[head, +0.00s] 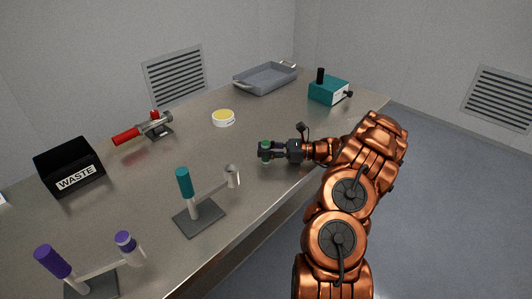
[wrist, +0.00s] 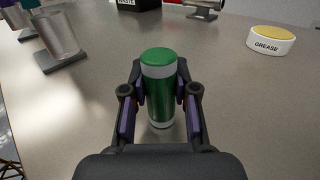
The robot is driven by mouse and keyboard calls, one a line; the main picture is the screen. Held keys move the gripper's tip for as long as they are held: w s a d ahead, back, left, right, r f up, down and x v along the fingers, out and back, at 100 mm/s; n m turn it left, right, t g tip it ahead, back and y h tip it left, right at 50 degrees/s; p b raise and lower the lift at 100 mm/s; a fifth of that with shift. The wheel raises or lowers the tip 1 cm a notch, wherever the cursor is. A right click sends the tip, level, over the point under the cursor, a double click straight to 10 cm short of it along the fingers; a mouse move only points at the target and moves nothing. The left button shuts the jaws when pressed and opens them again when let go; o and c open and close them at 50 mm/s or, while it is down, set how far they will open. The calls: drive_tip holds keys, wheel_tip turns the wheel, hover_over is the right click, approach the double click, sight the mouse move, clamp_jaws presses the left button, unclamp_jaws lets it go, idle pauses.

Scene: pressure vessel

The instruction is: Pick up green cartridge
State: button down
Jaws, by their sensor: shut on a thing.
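The green cartridge (wrist: 159,92) stands upright between my fingers in the wrist view, with a green cap and pale bands near its top and bottom. My gripper (wrist: 159,108) is shut on it, with a finger pad against each side. In the head view the cartridge (head: 266,148) is small and partly hidden by my gripper (head: 267,153), near the table's right edge. I cannot tell whether its base touches the table.
A teal-handled stand (head: 198,214) and a purple-handled stand (head: 92,285) are at the front. The waste box (head: 70,167), red-handled tool (head: 145,130), grease tub (head: 223,118), grey tray (head: 265,78) and teal box (head: 329,90) stand farther off. The middle of the table is clear.

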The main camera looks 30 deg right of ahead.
sight(266, 142)
drive_tip(key=shift+r+b, duration=0.45)
drive_tip(key=shift+r, duration=0.35)
wheel_tip(266, 142, up, 2)
drive_tip(key=shift+b, duration=0.35)
drive_tip(key=r+b+v, duration=0.1)
drive_tip(key=b+v, duration=0.1)
drive_tip(key=v, duration=1.2)
drive_tip(key=shift+s+a+r, duration=0.2)
drive_tip(key=shift+s, duration=0.05)
drive_tip(key=shift+v, duration=0.9)
drive_tip(key=shift+s, duration=0.1)
